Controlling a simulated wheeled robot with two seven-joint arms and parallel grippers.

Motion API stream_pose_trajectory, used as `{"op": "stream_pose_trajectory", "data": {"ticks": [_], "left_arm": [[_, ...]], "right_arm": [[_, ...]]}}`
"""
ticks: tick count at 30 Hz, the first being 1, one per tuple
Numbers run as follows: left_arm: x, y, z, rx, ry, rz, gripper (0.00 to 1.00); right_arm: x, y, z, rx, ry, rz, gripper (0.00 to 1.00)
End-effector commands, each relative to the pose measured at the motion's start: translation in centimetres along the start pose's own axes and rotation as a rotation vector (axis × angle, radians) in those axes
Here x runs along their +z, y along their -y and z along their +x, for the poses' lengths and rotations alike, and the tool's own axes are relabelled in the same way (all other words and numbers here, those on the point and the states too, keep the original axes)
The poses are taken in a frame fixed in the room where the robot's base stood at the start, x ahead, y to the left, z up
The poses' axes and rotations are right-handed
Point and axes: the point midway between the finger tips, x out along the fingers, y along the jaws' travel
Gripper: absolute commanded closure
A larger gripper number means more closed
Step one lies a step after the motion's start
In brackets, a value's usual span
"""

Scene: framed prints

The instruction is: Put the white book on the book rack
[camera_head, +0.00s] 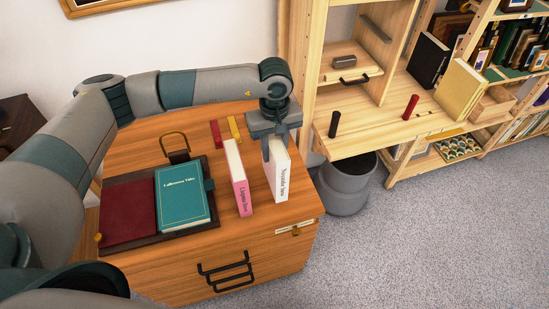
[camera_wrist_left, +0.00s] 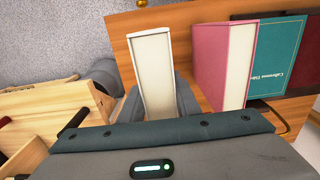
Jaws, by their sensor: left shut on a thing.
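The white book (camera_head: 278,172) stands upright near the right edge of the wooden cabinet top (camera_head: 262,203). My left gripper (camera_head: 273,132) is above it, shut on its upper part; in the left wrist view the white book (camera_wrist_left: 153,55) sits between the two fingers. I cannot tell whether its base touches the cabinet. A wooden shelf unit (camera_head: 390,125) at the right holds an upright black book (camera_head: 428,60) and a yellow book (camera_head: 460,90); I cannot tell which part is the book rack. My right gripper is not in view.
A pink book (camera_head: 239,180) stands close left of the white book. A grey bin (camera_head: 345,187) stands between cabinet and shelf unit. Dark and red cylinders (camera_head: 410,107) stand on the shelf.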

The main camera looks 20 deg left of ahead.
Motion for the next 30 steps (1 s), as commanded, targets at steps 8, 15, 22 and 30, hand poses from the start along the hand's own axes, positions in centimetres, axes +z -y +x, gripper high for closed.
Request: {"op": "stream_pose_trajectory", "data": {"ticks": [8, 15, 22, 30], "left_arm": [[0.1, 0.0, 2.0, -0.001, 0.002, 0.0, 1.0], [0.0, -0.1, 3.9, 0.001, 0.0, -0.001, 1.0], [0.0, -0.1, 3.9, 0.002, -0.001, 0.0, 1.0], [0.0, 0.0, 4.2, 0.0, 0.0, 0.0, 0.52]], "right_arm": [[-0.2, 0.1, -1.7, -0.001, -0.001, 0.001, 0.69], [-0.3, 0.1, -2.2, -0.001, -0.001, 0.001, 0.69], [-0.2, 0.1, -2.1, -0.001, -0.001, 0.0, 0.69], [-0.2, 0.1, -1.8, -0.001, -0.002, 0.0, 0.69]]}}
